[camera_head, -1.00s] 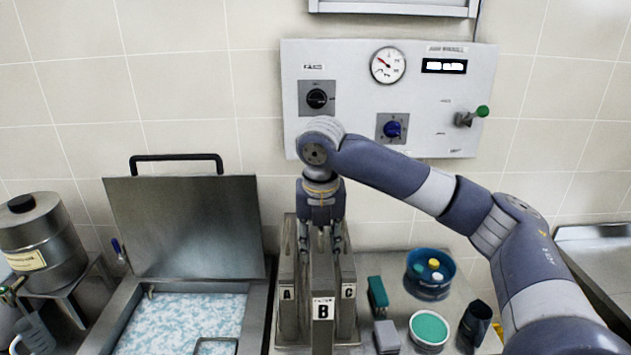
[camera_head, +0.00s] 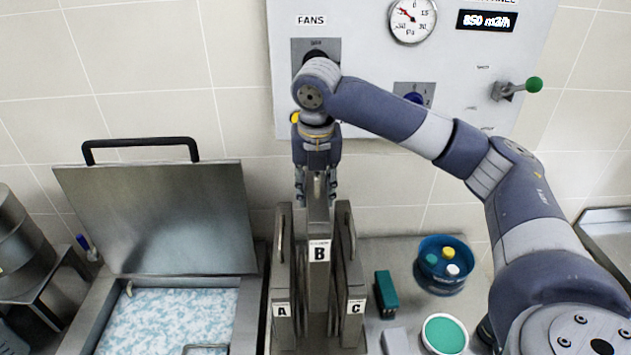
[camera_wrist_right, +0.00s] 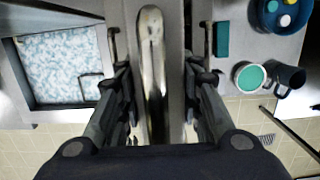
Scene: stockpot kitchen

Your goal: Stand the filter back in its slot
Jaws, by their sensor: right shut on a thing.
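Filter B (camera_head: 319,285), a tall grey metal slab with a white "B" label, stands upright between filter A (camera_head: 282,285) and filter C (camera_head: 352,285). Its label sits clearly higher than the A and C labels. My right gripper (camera_head: 317,195) points down and is shut on the top of filter B. In the right wrist view, filter B's handle (camera_wrist_right: 152,55) runs between the two fingers. Its lower end and the slot are hidden behind its front and the neighbours. My left gripper is not in view.
A vat (camera_head: 235,310) of blue-white liquid with a raised lid (camera_head: 160,220) is at left. At right are a green block (camera_head: 386,294), a blue bowl (camera_head: 428,280) and a green-topped round container (camera_head: 444,333). A control panel (camera_head: 450,75) is on the wall behind.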

